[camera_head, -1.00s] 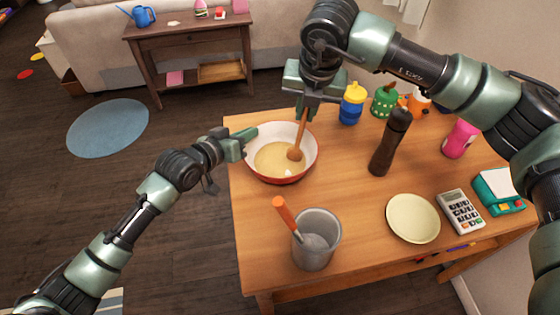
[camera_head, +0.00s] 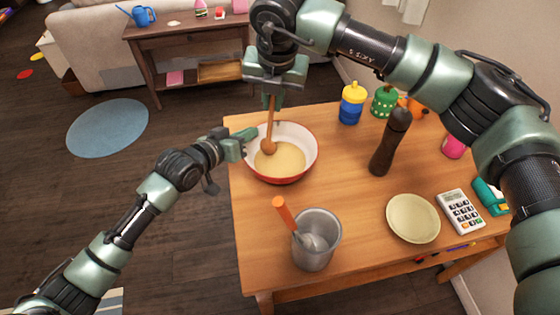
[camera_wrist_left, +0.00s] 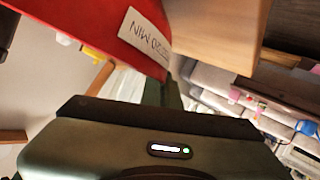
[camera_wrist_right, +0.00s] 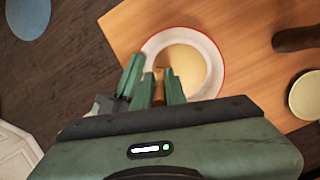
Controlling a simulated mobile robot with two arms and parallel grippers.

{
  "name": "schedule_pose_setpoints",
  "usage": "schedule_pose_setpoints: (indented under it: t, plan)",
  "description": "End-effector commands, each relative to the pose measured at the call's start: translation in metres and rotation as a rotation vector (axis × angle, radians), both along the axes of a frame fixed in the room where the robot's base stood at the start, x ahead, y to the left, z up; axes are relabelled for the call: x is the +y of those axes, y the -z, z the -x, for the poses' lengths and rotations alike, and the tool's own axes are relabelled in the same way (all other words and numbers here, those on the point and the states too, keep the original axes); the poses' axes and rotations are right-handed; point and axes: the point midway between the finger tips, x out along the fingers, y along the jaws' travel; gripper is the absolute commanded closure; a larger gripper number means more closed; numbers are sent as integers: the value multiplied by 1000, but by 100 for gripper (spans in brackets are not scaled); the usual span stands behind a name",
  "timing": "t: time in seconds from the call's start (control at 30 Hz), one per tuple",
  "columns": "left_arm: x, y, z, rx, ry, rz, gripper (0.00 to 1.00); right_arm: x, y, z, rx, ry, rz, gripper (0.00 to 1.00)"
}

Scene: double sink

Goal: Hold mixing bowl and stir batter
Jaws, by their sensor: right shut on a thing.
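The mixing bowl (camera_head: 313,160), red outside and white inside, stands near the table's far left corner with pale yellow batter (camera_head: 285,159) in it. My right gripper (camera_head: 273,93) is shut on a wooden spoon (camera_head: 270,122) above the bowl. The spoon slants slightly, its head at the batter's left part. The spoon is mostly hidden by the fingers in the right wrist view. My left gripper (camera_head: 243,142) is at the bowl's left rim. The left wrist view shows the bowl's red side (camera_wrist_left: 110,30) close to a finger. Whether its jaws close on the rim is hidden.
A grey container (camera_head: 316,250) with an orange-handled utensil stands near the front left. A dark pepper mill (camera_head: 389,145), a cream plate (camera_head: 413,218) and a calculator (camera_head: 460,211) are to the right. Colourful bottles (camera_head: 352,105) stand behind. Wood right of the bowl is clear.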

Motion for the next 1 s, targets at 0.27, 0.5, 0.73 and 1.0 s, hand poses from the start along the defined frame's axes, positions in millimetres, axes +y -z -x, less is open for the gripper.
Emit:
schedule_pose_setpoints:
  t: [0.27, 0.5, 0.73, 1.0]
  plan:
    - [0, 1, 0, 1, 0, 0, 100, 0, -29, 0, -1, 1, -1, 100]
    - [0, 1, 0, 1, 0, 0, 100, 0, -53, 0, -2, 0, -1, 100]
    - [0, 1, 0, 2, 0, 0, 100, 0, -76, 0, -1, -1, -1, 100]
    - [0, 1, 0, 2, 0, 0, 100, 0, -89, 0, 0, 0, 1, 100]
